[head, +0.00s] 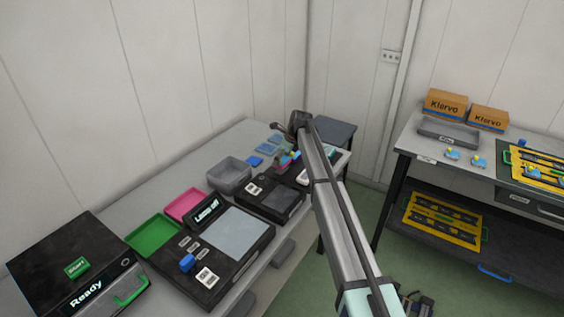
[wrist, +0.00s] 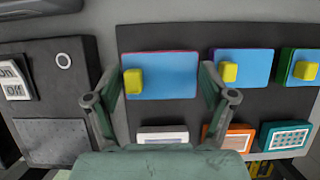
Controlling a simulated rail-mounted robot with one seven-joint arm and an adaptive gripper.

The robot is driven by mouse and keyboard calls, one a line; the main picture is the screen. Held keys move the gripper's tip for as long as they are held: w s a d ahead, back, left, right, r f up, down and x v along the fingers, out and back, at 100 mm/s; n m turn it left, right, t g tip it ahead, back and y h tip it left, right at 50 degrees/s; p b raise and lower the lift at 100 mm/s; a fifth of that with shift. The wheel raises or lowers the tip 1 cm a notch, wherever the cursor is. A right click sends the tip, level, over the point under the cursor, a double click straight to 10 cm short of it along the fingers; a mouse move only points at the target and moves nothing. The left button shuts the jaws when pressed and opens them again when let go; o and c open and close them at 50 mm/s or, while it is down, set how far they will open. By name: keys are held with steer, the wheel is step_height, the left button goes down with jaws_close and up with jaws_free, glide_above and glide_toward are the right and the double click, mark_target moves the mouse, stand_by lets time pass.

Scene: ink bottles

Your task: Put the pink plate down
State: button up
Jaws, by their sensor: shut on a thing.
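The pink plate (wrist: 160,76) is between the fingers of my gripper (wrist: 160,85) in the wrist view. Its upper face is blue, a purple-pink edge shows, and a yellow block sits on its left part. My gripper is shut on it, one finger at each side. In the head view a small pink piece (head: 281,162) shows by my gripper, partly hidden by the arm. The plate is over the left end of a dark panel (wrist: 225,105); I cannot tell whether it touches.
Two similar blue-faced plates with yellow blocks, one (wrist: 243,67) purple-edged and one (wrist: 300,67) green-edged, lie to the right. White, orange and teal pieces lie below. A switch box (wrist: 50,90) stands left. The head view shows a grey bin (head: 229,175) and a pink tray (head: 185,207).

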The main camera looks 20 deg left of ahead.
steer(key=shift+f, duration=1.25)
steer(key=shift+f, duration=0.2)
steer(key=o, duration=1)
steer(key=shift+r, duration=0.1)
steer(key=b+v, duration=0.2)
steer(key=v, duration=1)
steer(key=shift+r+b, duration=0.1)
steer(key=shift+b, duration=0.25)
